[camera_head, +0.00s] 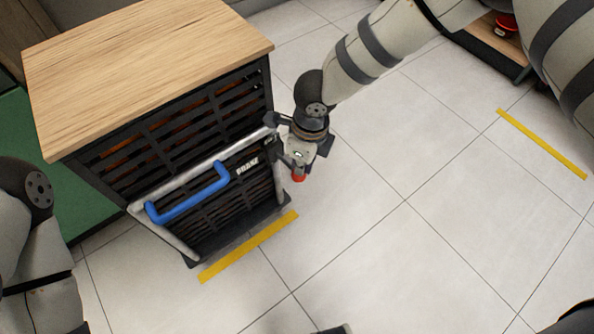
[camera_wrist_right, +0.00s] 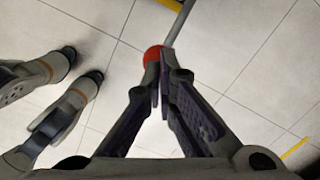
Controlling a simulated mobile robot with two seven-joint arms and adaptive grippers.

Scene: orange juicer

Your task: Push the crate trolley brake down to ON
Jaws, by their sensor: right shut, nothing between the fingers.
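The crate trolley (camera_head: 150,45) stands at the left, with a wooden top, dark slatted sides and a grey tubular frame on its front. A blue handle (camera_head: 190,197) is on that frame, and a white-lettered BRAKE label (camera_head: 247,166) is to its right. A red knob (camera_head: 298,178) shows at the trolley's right front edge. My right gripper (camera_head: 297,160) is shut, pointing down right at the knob. In the right wrist view the red knob (camera_wrist_right: 153,54) is at the fingertips, not between them; contact is unclear. The brake lever is largely hidden behind the gripper. My left gripper is out of view.
Yellow floor strips lie in front of the trolley (camera_head: 248,247) and at the right (camera_head: 542,144). The tiled floor (camera_head: 400,230) between them is clear. A low wooden-topped unit (camera_head: 480,45) with a red object (camera_head: 506,24) stands at the upper right.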

